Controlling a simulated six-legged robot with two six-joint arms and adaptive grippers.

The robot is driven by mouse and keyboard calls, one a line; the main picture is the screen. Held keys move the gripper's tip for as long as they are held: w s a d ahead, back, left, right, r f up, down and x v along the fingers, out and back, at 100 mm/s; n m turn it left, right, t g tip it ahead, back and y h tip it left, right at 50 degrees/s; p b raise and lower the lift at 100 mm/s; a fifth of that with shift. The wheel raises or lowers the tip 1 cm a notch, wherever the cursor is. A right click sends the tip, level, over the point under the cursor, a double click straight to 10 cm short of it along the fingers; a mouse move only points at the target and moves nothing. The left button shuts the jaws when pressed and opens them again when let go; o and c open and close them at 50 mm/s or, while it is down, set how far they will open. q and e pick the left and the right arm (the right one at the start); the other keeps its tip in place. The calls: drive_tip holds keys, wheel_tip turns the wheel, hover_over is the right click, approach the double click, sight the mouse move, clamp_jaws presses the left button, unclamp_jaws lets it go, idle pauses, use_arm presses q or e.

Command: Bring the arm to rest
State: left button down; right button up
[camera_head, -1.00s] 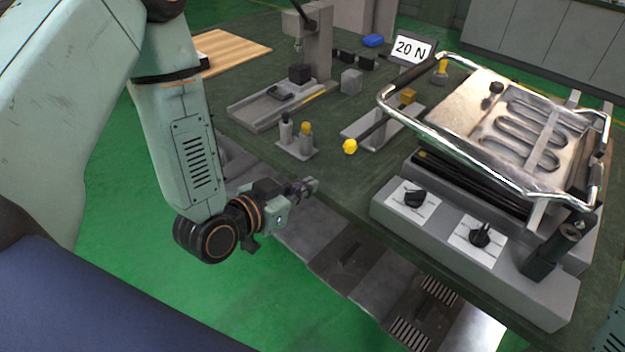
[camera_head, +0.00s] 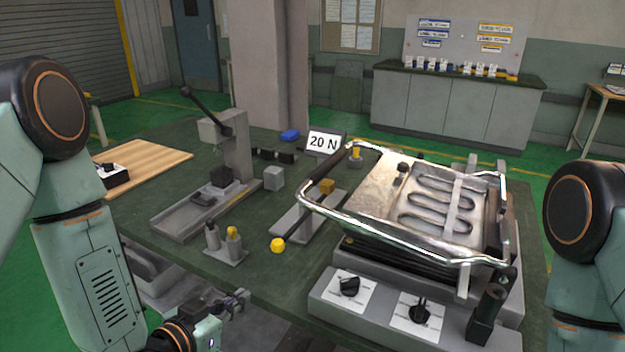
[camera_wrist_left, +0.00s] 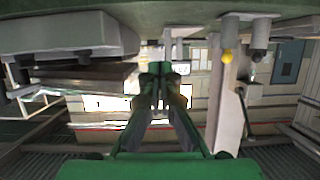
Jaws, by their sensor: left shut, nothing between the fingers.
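My left arm comes in from the left, and its left gripper (camera_head: 238,302) is at the front edge of the green table (camera_head: 185,248), low and apart from the things on top. In the left wrist view the two fingers of the left gripper (camera_wrist_left: 161,78) meet at their tips with nothing between them. A rounded link of my right arm shows at the right edge of the head view; its gripper is out of view.
On the table stand a heating element unit (camera_head: 375,190) with a chrome handle frame, two black knobs, a lever press (camera_head: 238,150), a yellow-tipped peg holder (camera_head: 226,249), a yellow-ended rod (camera_head: 278,245) and a "20 N" sign (camera_head: 323,143). A wooden board (camera_head: 150,165) lies at the left.

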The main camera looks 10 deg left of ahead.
use_arm(q)
drive_tip(key=s+a+f+n+g+y+b, duration=0.1)
drive_tip(key=s+f+n+g+y, duration=0.1)
drive_tip(key=s+f+g, duration=0.4)
drive_tip(key=s+a+f+n+g+y+b, duration=0.2)
drive_tip(key=s+f+g, duration=0.5)
drive_tip(key=s+f, duration=0.8)
drive_tip(key=s, duration=0.7)
drive_tip(key=shift+r, duration=0.1)
